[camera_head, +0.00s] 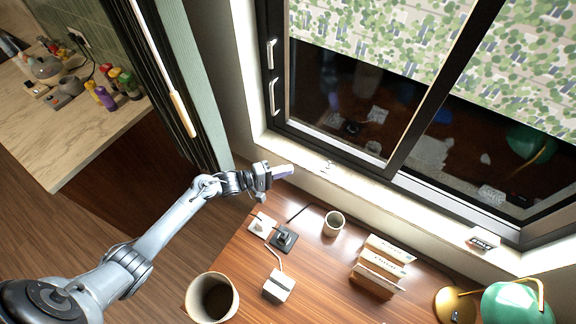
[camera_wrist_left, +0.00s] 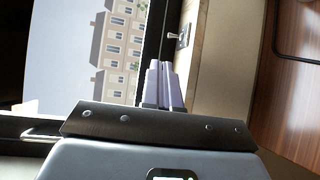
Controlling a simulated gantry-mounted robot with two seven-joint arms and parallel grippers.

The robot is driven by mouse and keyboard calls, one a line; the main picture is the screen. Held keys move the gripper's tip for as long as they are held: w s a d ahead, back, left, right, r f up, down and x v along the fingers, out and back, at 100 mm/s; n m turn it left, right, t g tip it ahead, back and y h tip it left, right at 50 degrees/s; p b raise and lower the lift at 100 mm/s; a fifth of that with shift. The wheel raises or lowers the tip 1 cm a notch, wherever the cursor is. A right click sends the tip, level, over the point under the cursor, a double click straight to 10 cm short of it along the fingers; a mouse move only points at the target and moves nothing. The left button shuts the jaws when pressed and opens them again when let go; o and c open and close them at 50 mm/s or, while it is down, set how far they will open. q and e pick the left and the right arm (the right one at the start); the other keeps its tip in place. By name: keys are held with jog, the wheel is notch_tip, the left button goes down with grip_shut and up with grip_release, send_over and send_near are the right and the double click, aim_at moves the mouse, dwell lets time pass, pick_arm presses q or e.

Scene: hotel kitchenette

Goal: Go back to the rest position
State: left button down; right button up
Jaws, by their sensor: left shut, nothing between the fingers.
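My left arm comes in from the lower left in the head view. Its gripper (camera_head: 281,172) is held near the window sill, above the back left corner of the wooden desk. The gripper's fingers (camera_wrist_left: 163,86) also show in the left wrist view, close together with nothing between them. They point along the window frame and the pale sill. My right gripper is in neither view.
A window (camera_head: 395,175) stands behind. A counter (camera_head: 85,130) with bottles is at upper left.

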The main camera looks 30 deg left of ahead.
pick_arm(q)
jog(key=s+d+f+g+y, duration=0.1)
jog(key=s+d+f, duration=0.2)
jog(key=s+d, duration=0.45)
jog(key=s+d+f+g+y, duration=0.1)
jog(key=s+d+f, duration=0.2)
jog(key=s+d, duration=0.4)
jog(key=s+a+r+m+g+y, duration=0.3)
jog(key=s+r+m+g+y, duration=0.15)
jog(key=s+m, duration=0.3)
jog(key=s+a+r+m+g+y, duration=0.3)
jog(key=s+a+r+m+g, duration=0.1)
jog(key=s+r+m, duration=0.3)
notch_tip(320, 180, up, 15)
jog(key=p, duration=1.6)
jog(key=shift+s, duration=0.2)
jog(key=shift+d+f+t+h, duration=0.1)
jog(key=shift+f+t+h, duration=0.05)
jog(key=shift+t+h, duration=0.1)
